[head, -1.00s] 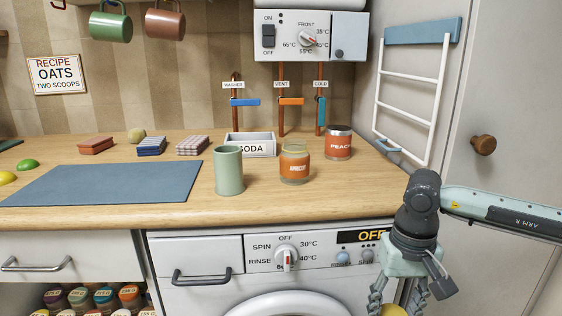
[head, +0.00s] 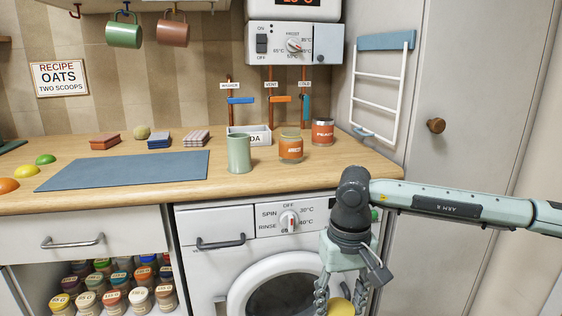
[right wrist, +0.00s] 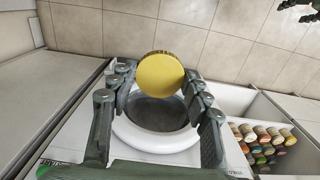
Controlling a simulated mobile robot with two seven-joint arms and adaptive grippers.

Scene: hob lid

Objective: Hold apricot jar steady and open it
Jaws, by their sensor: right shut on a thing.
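The apricot jar (head: 291,148), an orange jar with a label, stands upright on the counter between the green cup and the peach jar. No gripper is at it. My right gripper (head: 337,300) is low in front of the washing machine, shut on a yellow round lid (head: 341,307). The lid (right wrist: 161,74) shows between the fingertips in the right wrist view. The jar's top looks open, but it is small in the picture. Dark finger-like parts at the top right corner of the right wrist view look like my left gripper (right wrist: 298,8); they are mostly cut off.
A green cup (head: 239,154), a peach jar (head: 322,132) and a soda tray (head: 262,139) stand close around the apricot jar. A blue mat (head: 125,171) lies bare to the left. The washing machine (head: 238,262) and a shelf of small jars are below the counter.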

